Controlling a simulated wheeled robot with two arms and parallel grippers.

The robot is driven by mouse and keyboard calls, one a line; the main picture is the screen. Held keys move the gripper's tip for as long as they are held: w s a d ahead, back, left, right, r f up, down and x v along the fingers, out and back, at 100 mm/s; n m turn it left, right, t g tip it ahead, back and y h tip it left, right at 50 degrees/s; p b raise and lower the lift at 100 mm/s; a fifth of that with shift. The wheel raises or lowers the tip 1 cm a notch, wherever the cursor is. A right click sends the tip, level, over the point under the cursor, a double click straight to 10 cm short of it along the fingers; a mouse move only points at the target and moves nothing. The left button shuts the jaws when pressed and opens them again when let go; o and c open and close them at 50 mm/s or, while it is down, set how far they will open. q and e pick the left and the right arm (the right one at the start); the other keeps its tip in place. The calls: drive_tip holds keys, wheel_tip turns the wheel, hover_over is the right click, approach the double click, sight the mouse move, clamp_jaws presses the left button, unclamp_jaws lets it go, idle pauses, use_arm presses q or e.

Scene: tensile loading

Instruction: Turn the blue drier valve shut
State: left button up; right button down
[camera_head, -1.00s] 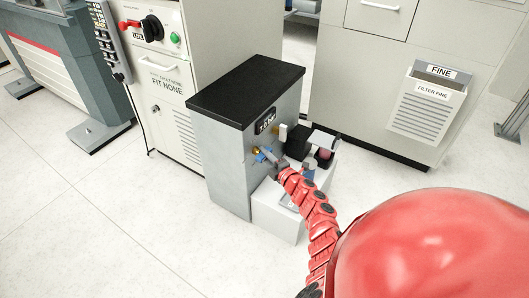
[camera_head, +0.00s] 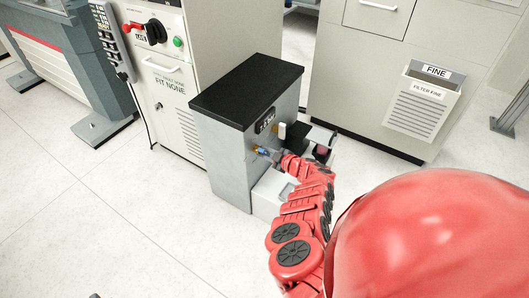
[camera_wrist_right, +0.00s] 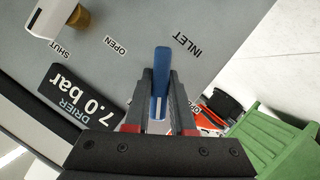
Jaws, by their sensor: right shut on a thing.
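The blue drier valve handle (camera_wrist_right: 160,82) is on the grey front face of the drier cabinet (camera_head: 228,150). In the head view only a small blue patch of the handle (camera_head: 262,151) shows beside my right gripper (camera_head: 273,154). In the right wrist view my right gripper (camera_wrist_right: 161,105) has its two fingers on either side of the blue handle, shut on it. The handle points along the fingers, near an "INLET" label (camera_wrist_right: 194,45) and an "OPEN" label (camera_wrist_right: 116,46). Part of the lettering near the fingers is hidden. My left gripper is not in view.
A white lever on a brass stem (camera_wrist_right: 77,17) sits on the same face, near a "SHUT" label. A "7.0 bar" display (camera_wrist_right: 82,92) is close by. A white box (camera_head: 268,194) stands before the cabinet. A green object (camera_wrist_right: 285,135) is at right in the wrist view.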

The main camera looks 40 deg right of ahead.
drive_tip(key=shift+d+f+m+g+y+b, duration=0.15)
drive_tip(key=shift+m+g+y+b, duration=0.45)
drive_tip(key=shift+m, duration=0.6)
drive_tip(key=shift+m+y+b, duration=0.7)
drive_tip(key=shift+m+b, duration=0.05)
drive_tip(key=shift+m, duration=0.15)
drive_tip(key=shift+a, duration=0.2)
drive_tip(key=c, duration=0.8)
unclamp_jaws()
drive_tip(key=shift+o, duration=0.2)
